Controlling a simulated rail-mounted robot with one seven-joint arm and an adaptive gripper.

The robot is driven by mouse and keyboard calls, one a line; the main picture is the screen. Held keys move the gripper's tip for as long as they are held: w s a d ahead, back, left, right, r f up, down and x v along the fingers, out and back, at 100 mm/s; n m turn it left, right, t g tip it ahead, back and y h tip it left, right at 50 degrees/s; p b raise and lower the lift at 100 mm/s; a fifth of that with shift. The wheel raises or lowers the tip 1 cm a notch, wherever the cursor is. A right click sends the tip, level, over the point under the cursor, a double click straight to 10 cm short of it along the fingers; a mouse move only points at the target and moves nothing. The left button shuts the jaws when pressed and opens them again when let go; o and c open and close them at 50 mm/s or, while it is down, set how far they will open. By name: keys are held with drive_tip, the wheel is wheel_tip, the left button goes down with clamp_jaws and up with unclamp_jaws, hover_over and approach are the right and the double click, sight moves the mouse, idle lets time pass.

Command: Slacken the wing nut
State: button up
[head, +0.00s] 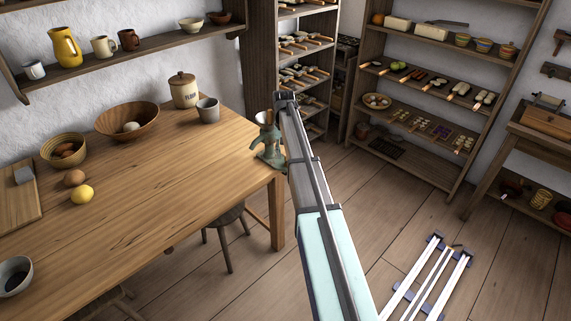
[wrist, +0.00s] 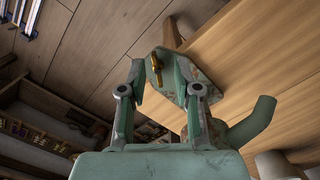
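The wing nut (wrist: 156,69) is small and brass-coloured. In the wrist view it sits on the green face of a worn hand grinder (wrist: 250,122), between and beyond my fingertips. In the head view the green grinder (head: 270,156) stands at the right corner of the table, and the nut is hidden there. My gripper (wrist: 160,72) has its two fingers spread apart, one on each side of the nut in the picture. The fingers hold nothing that I can see; I cannot tell whether either touches the grinder. In the head view my arm's end covers part of the grinder's right side.
The wooden table (head: 170,190) holds a flour jar (head: 184,90), a grey cup (head: 208,110), bowls, an onion and a lemon (head: 82,194). A stool (head: 228,222) stands under its edge. Stocked shelves (head: 425,120) stand behind. The floor right of the table has open room.

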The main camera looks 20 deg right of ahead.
sight(285, 160)
drive_tip(key=w+d+r+n, duration=0.2)
drive_tip(key=w+r, duration=0.1)
drive_tip(key=r, duration=0.8)
drive_tip(key=shift+t, duration=0.4)
drive_tip(key=f+p, duration=0.1)
drive_tip(key=f, duration=0.8)
drive_tip(key=f+p, duration=0.1)
drive_tip(key=f, duration=0.7)
drive_tip(key=shift+w+a+f+p, duration=0.1)
drive_tip(key=shift+w+f+p, duration=0.1)
drive_tip(key=shift+f+p, duration=0.15)
drive_tip(key=shift+c, duration=0.3)
clamp_jaws()
